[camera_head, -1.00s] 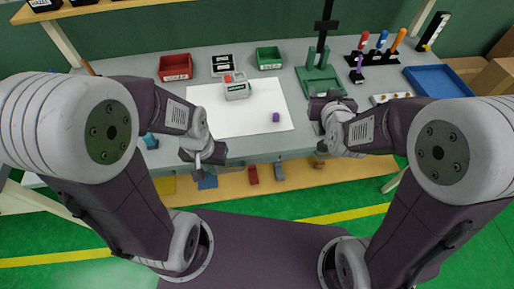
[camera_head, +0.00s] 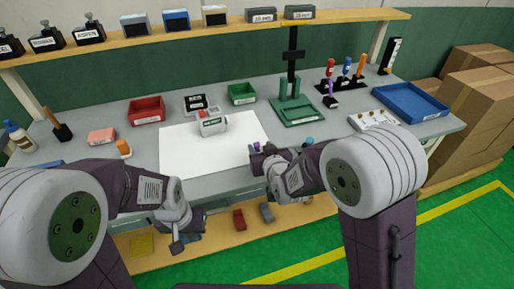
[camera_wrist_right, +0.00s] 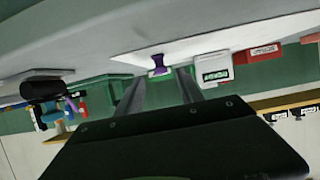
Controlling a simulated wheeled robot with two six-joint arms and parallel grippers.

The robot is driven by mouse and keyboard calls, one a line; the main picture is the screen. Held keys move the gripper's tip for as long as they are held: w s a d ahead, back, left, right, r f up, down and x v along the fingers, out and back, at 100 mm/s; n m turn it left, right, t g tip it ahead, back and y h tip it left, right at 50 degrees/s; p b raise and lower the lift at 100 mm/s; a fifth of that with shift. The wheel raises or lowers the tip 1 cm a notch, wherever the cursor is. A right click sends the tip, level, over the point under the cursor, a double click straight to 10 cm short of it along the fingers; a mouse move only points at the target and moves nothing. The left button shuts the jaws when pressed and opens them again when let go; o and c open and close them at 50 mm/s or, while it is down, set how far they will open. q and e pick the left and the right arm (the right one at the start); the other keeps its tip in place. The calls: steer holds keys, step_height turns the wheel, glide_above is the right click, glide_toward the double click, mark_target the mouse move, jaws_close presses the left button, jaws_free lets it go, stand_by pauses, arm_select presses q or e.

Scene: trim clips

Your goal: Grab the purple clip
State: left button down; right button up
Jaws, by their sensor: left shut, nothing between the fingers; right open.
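The purple clip (camera_wrist_right: 158,63) stands at the white sheet in the right wrist view, between the line of my right gripper's two fingers and just past their tips. In the head view a small purple patch (camera_head: 256,146) at the sheet's right side appears to be the clip, mostly hidden by my right gripper (camera_head: 262,158). My right gripper also shows in the right wrist view (camera_wrist_right: 160,78), open, with the clip not visibly gripped. My left gripper (camera_head: 188,226) is shut and empty, low in front of the bench's front edge.
The white sheet (camera_head: 185,150) lies mid-bench with a grey-white labelled box (camera_head: 212,124) on it. A red bin (camera_head: 146,111) and green bin (camera_head: 241,94) stand behind. A green stand (camera_head: 296,108), tool rack (camera_head: 331,101) and blue tray (camera_head: 410,102) are to the right.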

mark_target(257, 144)
steer(key=x, duration=0.4)
steer(key=shift+a, duration=0.15)
steer(key=shift+s, duration=0.15)
steer(key=c, duration=0.3)
jaws_close()
